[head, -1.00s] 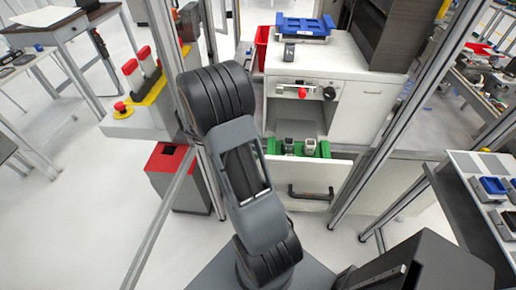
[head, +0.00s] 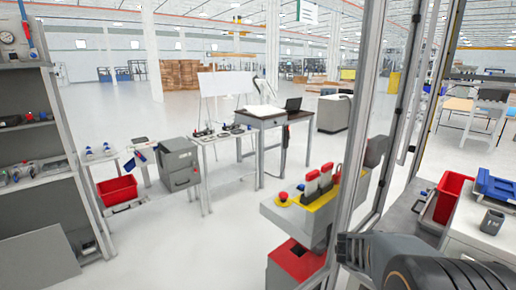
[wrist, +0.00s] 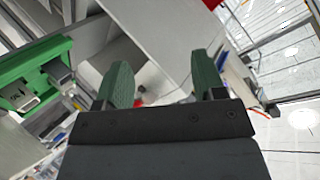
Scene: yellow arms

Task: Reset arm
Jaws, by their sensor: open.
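My gripper (wrist: 160,85) shows in the wrist view with its two green fingers apart and nothing between them. Part of my dark arm (head: 440,265) shows at the lower right of the head view; my gripper is not visible there. In the wrist view a green tray (wrist: 30,65) with grey metal parts in it lies to the left of the fingers, apart from them. White cabinet surfaces are behind the fingers.
A metal frame post (head: 355,130) stands close to my arm in the head view. A yellow stand with red handles (head: 310,190) is left of it, above a red-topped bin (head: 296,258). A blue tray (head: 497,187) is at the right. The floor at centre left is clear.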

